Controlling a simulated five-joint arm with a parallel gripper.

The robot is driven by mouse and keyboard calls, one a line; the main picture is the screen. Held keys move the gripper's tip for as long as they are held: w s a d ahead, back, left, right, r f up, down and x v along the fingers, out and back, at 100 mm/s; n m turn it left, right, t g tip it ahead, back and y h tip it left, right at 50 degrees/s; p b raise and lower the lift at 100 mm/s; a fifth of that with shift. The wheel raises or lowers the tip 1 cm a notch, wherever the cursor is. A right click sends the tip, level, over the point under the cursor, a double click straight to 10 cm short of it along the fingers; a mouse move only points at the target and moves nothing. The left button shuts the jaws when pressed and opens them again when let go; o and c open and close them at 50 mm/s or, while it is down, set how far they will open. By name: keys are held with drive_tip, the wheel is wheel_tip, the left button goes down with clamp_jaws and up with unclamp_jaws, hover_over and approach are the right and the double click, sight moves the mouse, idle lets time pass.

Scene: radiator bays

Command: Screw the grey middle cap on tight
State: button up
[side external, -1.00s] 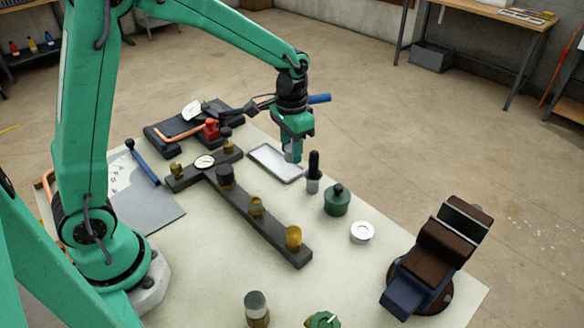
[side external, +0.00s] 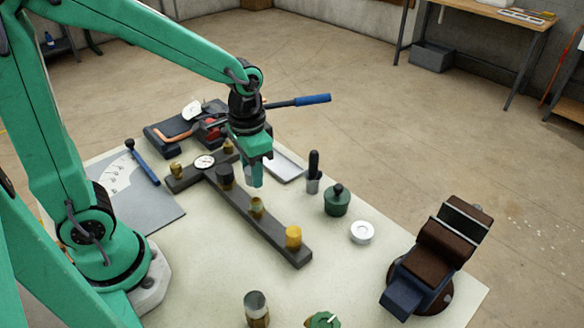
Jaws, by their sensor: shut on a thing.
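My gripper (side external: 256,182) points down in the side external view, shut on a small grey cap that its teal fingers mostly hide. It hangs above the dark manifold bar (side external: 276,238), just over a short open brass fitting (side external: 256,208) midway along the bar. A small gap seems to show between the fingertips and the fitting; the exact alignment in depth is hard to tell. A dark cap (side external: 225,175) sits on the bar behind that fitting, and a yellow-brass piece (side external: 293,237) stands at the near end.
A shallow tray (side external: 287,169) lies behind the gripper. A black-handled tool (side external: 313,172), a green canister (side external: 337,200) and a white ring (side external: 362,232) stand to the right. A dial gauge (side external: 204,161) is on the bar. A brown-and-blue clamp (side external: 432,262) occupies the right corner.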

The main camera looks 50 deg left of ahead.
sight(255, 200)
drive_tip(key=shift+s+f, duration=0.1)
drive_tip(key=shift+f, duration=0.05)
drive_tip(key=shift+f, duration=2.1)
drive_tip(key=shift+f, duration=1.15)
idle(0.6)
drive_tip(key=o, duration=1.1)
drive_tip(key=shift+r, duration=0.1)
drive_tip(key=shift+r, duration=3.85)
